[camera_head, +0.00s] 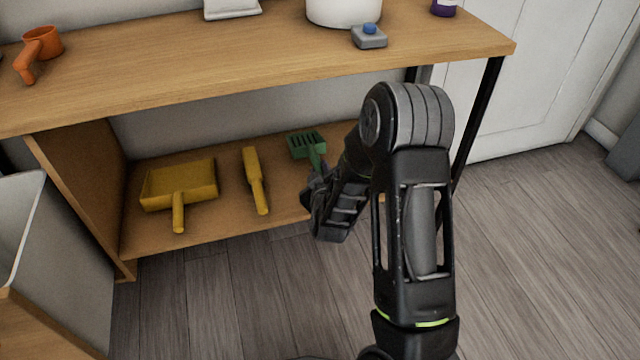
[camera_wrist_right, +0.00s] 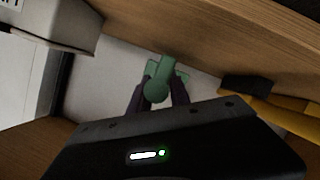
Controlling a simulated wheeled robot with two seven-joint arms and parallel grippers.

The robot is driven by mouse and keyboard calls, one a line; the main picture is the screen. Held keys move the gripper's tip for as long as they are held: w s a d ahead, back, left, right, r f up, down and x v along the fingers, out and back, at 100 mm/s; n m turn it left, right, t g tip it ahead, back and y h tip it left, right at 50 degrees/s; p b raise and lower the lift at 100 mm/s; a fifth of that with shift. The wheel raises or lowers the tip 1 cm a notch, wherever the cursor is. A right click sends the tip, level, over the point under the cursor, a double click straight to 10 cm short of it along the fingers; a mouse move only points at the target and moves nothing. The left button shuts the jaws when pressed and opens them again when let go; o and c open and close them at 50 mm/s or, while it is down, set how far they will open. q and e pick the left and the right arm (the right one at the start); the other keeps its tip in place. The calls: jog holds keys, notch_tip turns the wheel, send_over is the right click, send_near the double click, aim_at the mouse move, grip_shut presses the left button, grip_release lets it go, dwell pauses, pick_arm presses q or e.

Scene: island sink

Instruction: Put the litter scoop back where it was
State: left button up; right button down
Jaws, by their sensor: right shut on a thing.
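The green litter scoop (camera_head: 308,147) shows just beyond my right gripper, over the lower shelf (camera_head: 225,232). Its slotted head points away from me and its handle runs back to the gripper. My right gripper (camera_head: 318,182) is shut on the handle. In the right wrist view the scoop (camera_wrist_right: 156,90) sits between the two dark fingers (camera_wrist_right: 155,95), with the handle end toward the camera. I cannot tell whether the scoop touches the shelf. Part of the handle is hidden by the gripper. My left gripper is not in view.
A yellow dustpan (camera_head: 180,185) and a yellow brush (camera_head: 254,180) lie left of the scoop on the shelf. The wooden top (camera_head: 240,60) hangs above, holding an orange scoop (camera_head: 38,50) and a grey box with a blue knob (camera_head: 369,37). A black table leg (camera_head: 478,120) stands at right.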

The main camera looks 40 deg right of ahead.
notch_tip(320, 180, down, 4)
jog(key=shift+r+b, duration=0.1)
jog(key=shift+b, duration=1.05)
jog(key=c, duration=1.5)
grip_release()
